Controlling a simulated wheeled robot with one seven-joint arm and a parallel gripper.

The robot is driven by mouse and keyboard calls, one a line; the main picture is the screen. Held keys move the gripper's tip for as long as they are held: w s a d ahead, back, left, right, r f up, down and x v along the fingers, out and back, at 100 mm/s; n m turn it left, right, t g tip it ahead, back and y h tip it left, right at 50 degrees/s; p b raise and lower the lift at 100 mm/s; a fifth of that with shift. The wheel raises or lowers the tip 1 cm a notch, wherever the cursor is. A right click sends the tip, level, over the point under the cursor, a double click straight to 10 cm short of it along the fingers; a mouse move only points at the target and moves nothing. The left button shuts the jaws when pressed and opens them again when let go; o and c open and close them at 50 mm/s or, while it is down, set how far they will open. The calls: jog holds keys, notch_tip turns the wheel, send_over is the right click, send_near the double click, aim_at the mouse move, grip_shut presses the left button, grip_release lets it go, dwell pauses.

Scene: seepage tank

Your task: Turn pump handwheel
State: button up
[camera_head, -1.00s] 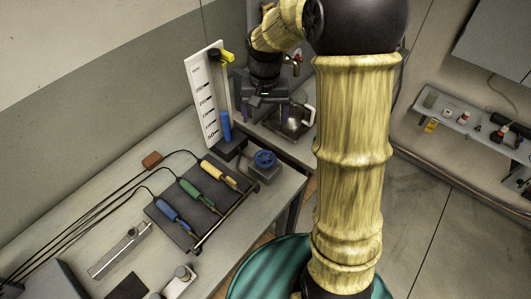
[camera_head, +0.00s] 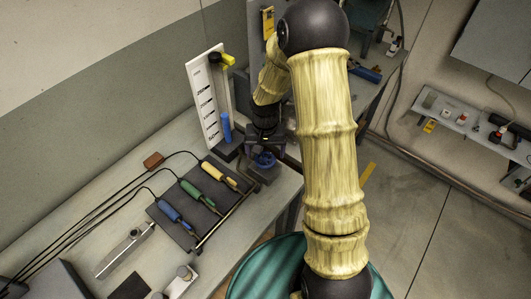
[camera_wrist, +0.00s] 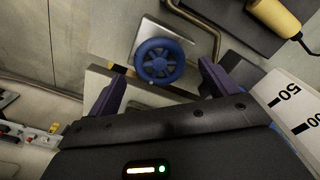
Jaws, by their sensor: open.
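The blue pump handwheel (camera_wrist: 160,61) shows in the wrist view, with spokes and a round rim, on a pale square block (camera_wrist: 187,43). My gripper (camera_wrist: 157,84) is open, its two purple fingers spread to the left and right below the wheel in the picture. The fingers look apart from the wheel, and nothing is between them. In the head view my gripper (camera_head: 262,142) hangs over the handwheel (camera_head: 264,160), which is partly hidden behind it.
A white graduated scale (camera_head: 205,100) with a blue cylinder (camera_head: 226,127) stands close left of my gripper. A dark tray with yellow, green and blue-handled tools (camera_head: 195,206) lies in front. The bench's right edge is near the wheel.

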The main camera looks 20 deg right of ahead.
jog(key=shift+f, duration=1.05)
jog(key=shift+c, duration=0.5)
jog(key=c, duration=0.9)
jog(key=shift+n, duration=0.4)
jog(key=n, duration=0.5)
jog(key=shift+r+p, duration=0.1)
jog(key=shift+p, duration=0.3)
jog(key=n+p, duration=0.1)
jog(key=n, duration=0.4)
jog(key=shift+w+a, duration=0.1)
